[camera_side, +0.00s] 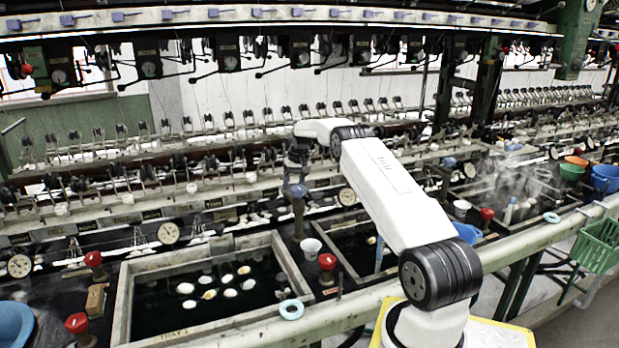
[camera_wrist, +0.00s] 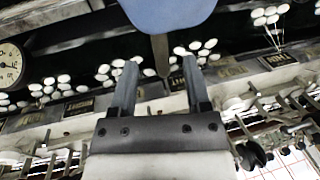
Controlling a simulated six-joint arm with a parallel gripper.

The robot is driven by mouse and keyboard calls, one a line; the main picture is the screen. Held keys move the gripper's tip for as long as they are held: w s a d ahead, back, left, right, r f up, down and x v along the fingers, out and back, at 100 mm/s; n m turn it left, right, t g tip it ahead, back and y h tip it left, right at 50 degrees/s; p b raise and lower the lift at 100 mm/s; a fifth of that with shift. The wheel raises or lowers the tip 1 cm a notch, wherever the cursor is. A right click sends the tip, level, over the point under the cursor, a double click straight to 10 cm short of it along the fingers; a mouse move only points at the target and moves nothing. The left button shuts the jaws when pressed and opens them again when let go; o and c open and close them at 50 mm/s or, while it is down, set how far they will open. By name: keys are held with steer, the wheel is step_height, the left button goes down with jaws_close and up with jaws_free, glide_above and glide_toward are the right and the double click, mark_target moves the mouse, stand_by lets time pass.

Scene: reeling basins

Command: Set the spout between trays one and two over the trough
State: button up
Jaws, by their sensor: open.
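In the side view, tray one (camera_side: 122,300) is the dark basin at the left, marked TRAY 1, with several pale cocoons. Tray two (camera_side: 338,262) lies to its right, partly behind my arm. Between them stands the spout, a brown post with a blue-grey knob (camera_side: 298,191). My gripper (camera_side: 298,172) is just above this knob, pointing down. In the wrist view, the knob (camera_wrist: 168,12) is large at the top edge, and its stem (camera_wrist: 160,52) appears between the tips of my open gripper (camera_wrist: 159,68). No grip on it shows. I cannot make out which part is the trough.
A blue ring (camera_side: 291,309) lies on the front rim. Reel racks run behind. A blue bowl (camera_side: 12,324) is at the left, and a green basket (camera_side: 598,245) hangs at the right.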

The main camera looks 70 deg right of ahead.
steer(key=shift+s+d+r, duration=0.15)
steer(key=shift+r, duration=0.95)
steer(key=shift+s+d+r, duration=0.15)
steer(key=shift+r, duration=0.95)
steer(key=w+a+r+n+h, duration=0.1)
steer(key=w+a+n, duration=0.1)
steer(key=a, duration=1.1)
steer(key=w+a+r+n, duration=0.1)
steer(key=a+n, duration=0.1)
steer(key=a, duration=1.1)
steer(key=s+a+f+n, duration=0.1)
steer(key=s+a+n, duration=0.1)
steer(key=s+a, duration=0.7)
steer(key=s+a+f+n+t, duration=0.1)
steer(key=s+a+f+n, duration=0.1)
steer(key=s+a, duration=0.8)
steer(key=shift+a+f+n+h, duration=0.3)
steer(key=shift+a+n, duration=0.2)
steer(key=shift+a, duration=0.25)
